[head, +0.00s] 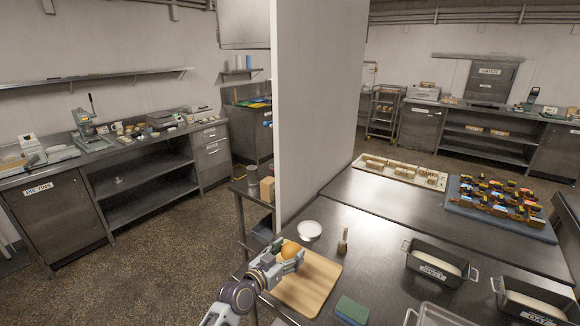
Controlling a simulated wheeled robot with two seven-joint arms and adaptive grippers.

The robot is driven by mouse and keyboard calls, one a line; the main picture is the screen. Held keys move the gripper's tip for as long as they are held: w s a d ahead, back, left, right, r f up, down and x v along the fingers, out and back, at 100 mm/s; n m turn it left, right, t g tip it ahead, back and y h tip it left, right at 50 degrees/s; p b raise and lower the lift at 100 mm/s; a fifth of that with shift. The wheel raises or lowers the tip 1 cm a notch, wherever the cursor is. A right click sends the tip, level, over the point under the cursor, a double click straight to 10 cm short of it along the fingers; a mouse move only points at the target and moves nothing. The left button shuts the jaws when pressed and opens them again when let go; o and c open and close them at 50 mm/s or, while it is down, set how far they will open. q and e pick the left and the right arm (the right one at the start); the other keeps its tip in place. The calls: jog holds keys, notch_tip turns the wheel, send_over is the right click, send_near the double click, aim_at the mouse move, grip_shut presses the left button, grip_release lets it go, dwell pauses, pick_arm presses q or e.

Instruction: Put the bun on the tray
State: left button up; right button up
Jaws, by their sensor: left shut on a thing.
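The bun (291,249) is round and orange-brown. It is between the fingers of my left gripper (290,261), which is shut on it over the wooden board (317,287) on the metal table. I cannot tell whether the bun touches the board. A light metal tray (440,318) shows at the bottom edge, right of my left gripper and partly cut off. My right gripper is not in view.
A small white bowl (310,230) and a small upright wooden-handled item (343,241) stand behind the board. A green-blue sponge (352,310) lies right of it. Two dark loaf pans (440,263) (534,301) stand at right. A blue mat (500,226) with several small items lies farther back.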

aim_at(289, 279)
pick_arm(q)
jog(key=s+a+f+n+t+y, duration=0.1)
jog(key=s+a+f+n+y, duration=0.1)
jog(key=a, duration=0.5)
jog(key=s+a+f+n+t+y, duration=0.1)
jog(key=s+a+f+n+y, duration=0.1)
jog(key=s+a+y, duration=0.2)
jog(key=s+a+f+n+t+y, duration=0.1)
jog(key=s+a+f+n+y, duration=0.1)
jog(key=s+a, duration=0.6)
jog(key=shift+a+f+n+y, duration=0.25)
jog(key=shift+a+n+y, duration=0.45)
jog(key=shift+a, duration=0.4)
jog(key=shift+d, duration=0.1)
